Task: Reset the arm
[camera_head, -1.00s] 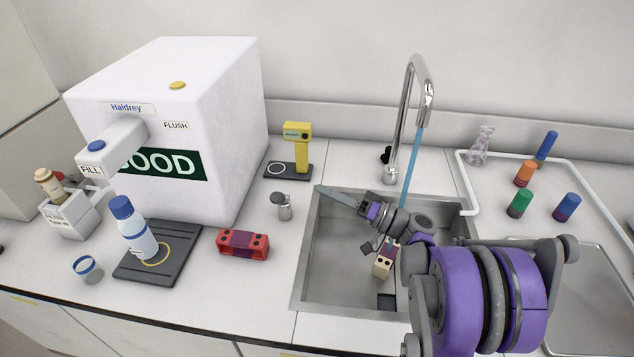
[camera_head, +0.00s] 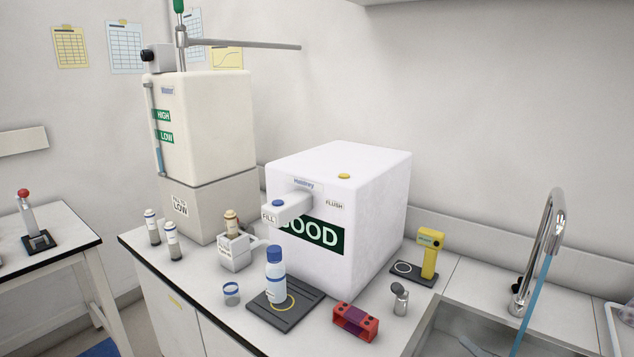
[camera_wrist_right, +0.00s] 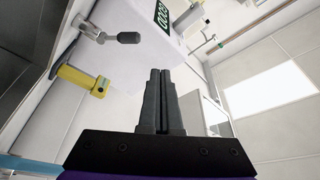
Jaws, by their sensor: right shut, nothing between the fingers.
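My right gripper (camera_wrist_right: 159,80) shows in the right wrist view with its two dark fingers pressed together and nothing between them. In that view the white machine marked GOOD (camera_wrist_right: 135,40) and the yellow handheld device (camera_wrist_right: 82,80) lie beyond and to the left of the fingers. In the head view only a small grey shape shows in the sink at the bottom edge, and I cannot tell whether it is my right fingertip. My left gripper is in neither view.
In the head view, the white machine (camera_head: 375,210) stands on the counter. Before it are a blue-capped bottle (camera_head: 275,268) on a dark pad (camera_head: 300,312), a red block (camera_head: 355,321) and a small grey-topped vial (camera_head: 400,300). The faucet (camera_head: 555,220) rises over the sink (camera_head: 428,325).

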